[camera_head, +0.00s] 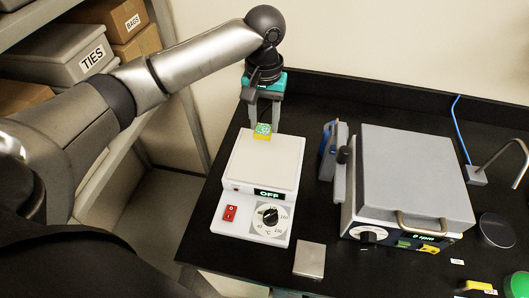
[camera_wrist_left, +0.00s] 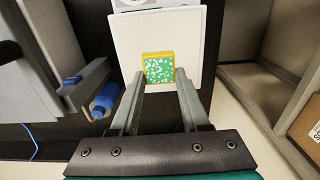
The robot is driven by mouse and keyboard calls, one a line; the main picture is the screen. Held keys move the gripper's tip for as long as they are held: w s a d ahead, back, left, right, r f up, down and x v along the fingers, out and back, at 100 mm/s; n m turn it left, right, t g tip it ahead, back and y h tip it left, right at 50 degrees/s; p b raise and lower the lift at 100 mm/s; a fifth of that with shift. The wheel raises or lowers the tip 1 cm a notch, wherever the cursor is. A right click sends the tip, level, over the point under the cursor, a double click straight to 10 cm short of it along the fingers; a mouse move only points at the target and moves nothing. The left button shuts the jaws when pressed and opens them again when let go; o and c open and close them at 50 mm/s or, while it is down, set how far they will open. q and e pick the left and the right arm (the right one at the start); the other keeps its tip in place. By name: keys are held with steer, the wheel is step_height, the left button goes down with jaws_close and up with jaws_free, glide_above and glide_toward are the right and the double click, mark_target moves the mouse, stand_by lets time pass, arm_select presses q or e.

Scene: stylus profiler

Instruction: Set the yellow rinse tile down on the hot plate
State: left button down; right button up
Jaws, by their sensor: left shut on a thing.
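The yellow rinse tile (camera_head: 262,135) is a small square block with yellow sides and a green, white-speckled top. It also shows in the left wrist view (camera_wrist_left: 158,69). My left gripper (camera_head: 265,121) points down and is shut on the tile, with a finger on each side (camera_wrist_left: 160,74). The white hot plate (camera_head: 262,168) lies beneath, and the tile is over the far part of its top (camera_wrist_left: 128,42). I cannot tell whether the tile touches the plate. The hot plate's display reads OFF. My right gripper is not in view.
A grey-lidded instrument (camera_head: 415,175) stands right of the hot plate, with a grey and blue device (camera_head: 337,160) between them. A flat metal square (camera_head: 309,260) lies in front. A shelf with bins (camera_head: 60,55) is at left.

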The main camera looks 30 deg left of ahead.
mark_target(264, 161)
arm_select(q)
step_height(264, 161, down, 12)
steer(key=shift+r+b, duration=0.1)
steer(key=shift+b, duration=0.3)
steer(key=shift+c, duration=1.9)
jaws_free()
step_height(264, 161, up, 12)
steer(key=shift+r+p, duration=0.1)
steer(key=shift+p, duration=0.25)
